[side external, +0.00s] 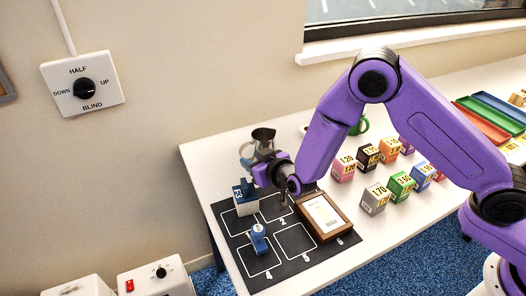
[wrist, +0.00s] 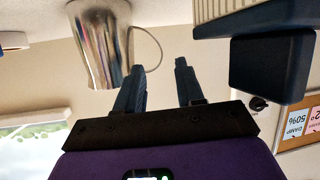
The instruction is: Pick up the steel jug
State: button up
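The steel jug (side external: 264,138) stands upright at the back left of the white table. It also shows in the wrist view (wrist: 92,40), upside down, with a thin curved handle on the side toward my fingers. The jug lies to the left of the fingers there, outside the gap. Whether a finger touches the handle cannot be told.
A dark mat (side external: 262,285) with numbered squares lies in front. It carries a blue-topped pale block (side external: 245,205), a blue stamp (side external: 259,240) and a brown framed box (side external: 325,218). Several price-marked cubes (side external: 375,198) stand to the right, with a green mug (side external: 360,126) behind.

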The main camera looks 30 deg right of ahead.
aim_at(241, 152)
jog(key=shift+x, duration=3.7)
grip_shut()
